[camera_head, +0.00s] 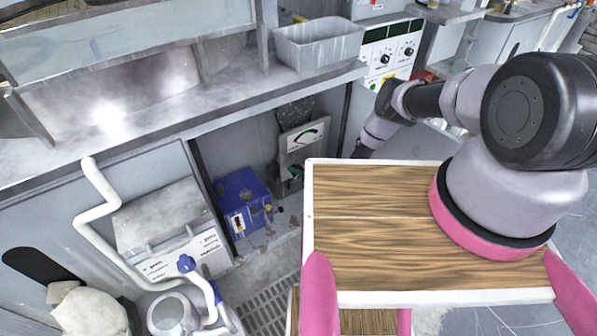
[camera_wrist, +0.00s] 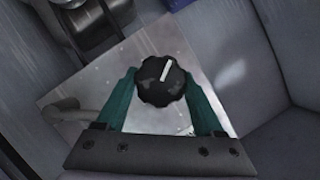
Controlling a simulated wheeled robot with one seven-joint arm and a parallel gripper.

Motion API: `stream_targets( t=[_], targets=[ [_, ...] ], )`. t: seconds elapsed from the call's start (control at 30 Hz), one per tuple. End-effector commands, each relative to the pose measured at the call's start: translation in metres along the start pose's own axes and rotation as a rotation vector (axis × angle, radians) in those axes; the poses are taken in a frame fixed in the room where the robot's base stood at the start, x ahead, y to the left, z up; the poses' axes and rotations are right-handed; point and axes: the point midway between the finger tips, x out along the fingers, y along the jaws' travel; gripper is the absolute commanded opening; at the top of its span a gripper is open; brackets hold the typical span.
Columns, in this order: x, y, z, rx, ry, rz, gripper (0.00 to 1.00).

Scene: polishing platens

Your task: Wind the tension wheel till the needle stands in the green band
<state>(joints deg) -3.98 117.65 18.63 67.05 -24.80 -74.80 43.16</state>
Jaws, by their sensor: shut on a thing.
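The tension wheel is a black fluted knob with a white pointer line (camera_wrist: 163,80), in the middle of the wrist view. My gripper (camera_wrist: 160,90) has its two teal fingers on either side of it and is shut on it. The pointer line stands nearly upright, leaning a little right. The needle is too small to read against the band. The wheel cannot be made out in the head view, where my arm and the gripper area are partly hidden.
A blue box (camera_head: 241,198) stands left of the gauge. A grey bin (camera_head: 318,43) sits on the metal counter (camera_head: 150,118) above. White pipes (camera_head: 95,215) and a floor grate (camera_head: 268,305) lie at lower left. A panel with black knobs (camera_head: 388,50) is behind my arm.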

Motion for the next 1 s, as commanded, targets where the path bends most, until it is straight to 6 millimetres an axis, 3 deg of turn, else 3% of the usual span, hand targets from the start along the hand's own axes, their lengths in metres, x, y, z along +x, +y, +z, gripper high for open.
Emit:
stream_targets(
  t=[1.0],
  targets=[
    [-0.0006, 0.0008, 0.0008, 0.057, 0.000, -0.021, 0.14]
  ],
)
